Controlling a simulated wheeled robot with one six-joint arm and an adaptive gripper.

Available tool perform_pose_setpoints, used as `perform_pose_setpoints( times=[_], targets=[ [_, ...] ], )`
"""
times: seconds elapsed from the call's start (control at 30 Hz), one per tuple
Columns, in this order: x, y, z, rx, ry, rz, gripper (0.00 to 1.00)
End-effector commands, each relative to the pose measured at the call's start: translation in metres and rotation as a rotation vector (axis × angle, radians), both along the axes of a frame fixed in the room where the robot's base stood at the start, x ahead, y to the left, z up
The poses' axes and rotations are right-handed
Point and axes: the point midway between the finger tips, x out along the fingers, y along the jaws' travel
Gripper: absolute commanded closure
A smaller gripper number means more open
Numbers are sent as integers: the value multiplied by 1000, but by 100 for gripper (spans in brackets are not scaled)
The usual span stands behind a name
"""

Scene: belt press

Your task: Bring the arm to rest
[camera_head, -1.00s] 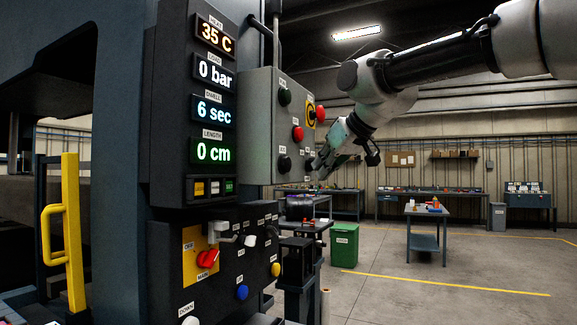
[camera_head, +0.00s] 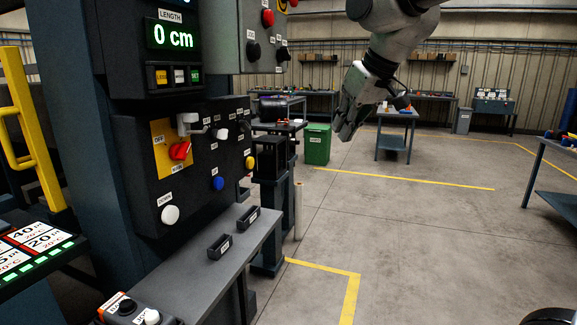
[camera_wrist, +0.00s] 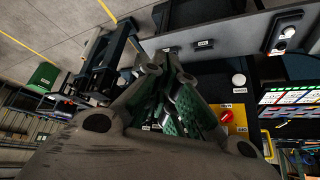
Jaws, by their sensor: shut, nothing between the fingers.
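My gripper (camera_head: 349,117) hangs from my arm right of the press panel in the head view, fingers pointing down and a little left. It is shut and holds nothing. It stands in free air, apart from the panel. In the wrist view the closed fingers (camera_wrist: 168,68) show in the middle, with the panel beyond them. The press control panel (camera_head: 200,200) carries a red rotary switch on a yellow plate (camera_head: 180,150), a white button (camera_head: 170,215) and a blue button (camera_head: 217,183).
A grey shelf (camera_head: 195,262) with two small black holders juts out below the panel. A green bin (camera_head: 317,145) and a blue workbench (camera_head: 393,145) stand behind. A yellow handle (camera_head: 30,130) is at the left. The floor at centre right is clear.

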Motion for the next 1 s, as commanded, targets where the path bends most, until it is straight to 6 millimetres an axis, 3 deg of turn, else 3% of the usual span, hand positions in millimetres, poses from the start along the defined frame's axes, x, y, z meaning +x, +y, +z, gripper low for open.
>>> perform_pose_setpoints(
  times=[0.03,0.2,0.3,0.4,0.5,0.6,1.0],
  targets=[
    [-20,-34,-19,-26,41,-47,100],
    [-101,-136,-80,-89,165,-217,100],
    [-151,-183,-111,-105,213,-325,100],
    [-193,-219,-133,-101,222,-435,100],
    [-210,-237,-131,-80,187,-519,100],
    [-213,-245,-125,-69,164,-560,100],
    [-213,-247,-125,-68,166,-568,100]
  ],
)
